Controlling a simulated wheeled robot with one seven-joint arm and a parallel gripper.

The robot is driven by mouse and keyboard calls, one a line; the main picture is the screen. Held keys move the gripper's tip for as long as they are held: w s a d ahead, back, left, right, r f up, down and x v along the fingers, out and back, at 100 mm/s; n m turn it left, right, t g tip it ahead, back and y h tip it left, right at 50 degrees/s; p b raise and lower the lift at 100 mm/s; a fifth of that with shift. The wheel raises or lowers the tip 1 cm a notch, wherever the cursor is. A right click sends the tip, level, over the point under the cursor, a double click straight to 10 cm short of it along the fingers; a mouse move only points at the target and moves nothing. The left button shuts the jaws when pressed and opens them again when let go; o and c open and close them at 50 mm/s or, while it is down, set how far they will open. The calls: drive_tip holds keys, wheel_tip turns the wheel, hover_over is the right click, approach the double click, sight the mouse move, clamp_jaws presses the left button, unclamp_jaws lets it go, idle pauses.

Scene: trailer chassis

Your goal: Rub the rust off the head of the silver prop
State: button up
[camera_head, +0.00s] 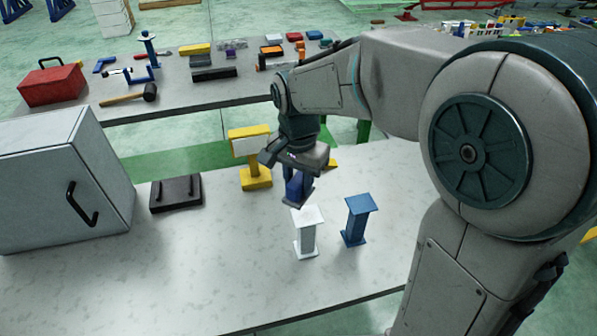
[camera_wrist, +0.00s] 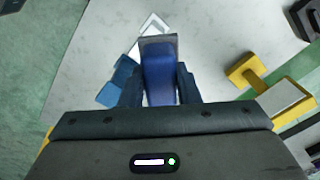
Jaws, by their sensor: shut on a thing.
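The silver prop (camera_head: 307,234) stands upright on the near table, a pale post with a flat square head. I cannot make out rust on its head at this size. My gripper (camera_head: 298,184) points down just behind the prop in the head view. It is shut on a blue block with a grey end (camera_wrist: 160,70), whose lower part shows in the head view (camera_head: 297,190). In the wrist view, the silver prop (camera_wrist: 153,22) is partly hidden beyond the block. The block is close to the prop's head; I cannot tell whether they touch.
A blue prop (camera_head: 357,220) stands close right of the silver one. A yellow prop (camera_head: 252,160) stands behind, left of my gripper. A black case (camera_head: 176,193) and grey cabinet (camera_head: 60,185) are at left. The table front is clear. A tool-covered table (camera_head: 190,95) lies behind.

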wheel_tip(320, 180, down, 8)
drive_tip(key=b, duration=0.5)
drive_tip(key=shift+r, duration=0.2)
drive_tip(key=shift+d+r, duration=0.2)
drive_tip(key=shift+d, duration=0.1)
clamp_jaws()
drive_tip(key=shift+c, duration=0.3)
unclamp_jaws()
drive_tip(key=shift+w+d+f, duration=0.1)
drive_tip(key=shift+w+d, duration=0.15)
drive_tip(key=shift+d, duration=0.5)
drive_tip(key=shift+w+d+f, duration=0.1)
drive_tip(key=shift+w+d, duration=0.15)
drive_tip(key=shift+d, duration=0.5)
drive_tip(key=shift+a, duration=0.25)
drive_tip(key=shift+s+a, duration=0.25)
drive_tip(key=shift+a, duration=0.45)
drive_tip(key=shift+s+a, duration=0.2)
drive_tip(key=shift+a, duration=0.5)
drive_tip(key=shift+a+r+p, duration=0.2)
drive_tip(key=shift+r+p, duration=0.15)
drive_tip(key=shift+p, duration=0.2)
drive_tip(key=shift+r+p, duration=0.35)
drive_tip(key=shift+r, duration=0.6)
drive_tip(key=shift+d+r+p, duration=0.1)
drive_tip(key=shift+r+p, duration=0.45)
drive_tip(key=shift+r, duration=0.2)
drive_tip(key=shift+r+p, duration=1.55)
drive_tip(key=shift+r, duration=0.55)
drive_tip(key=shift+s, duration=0.1)
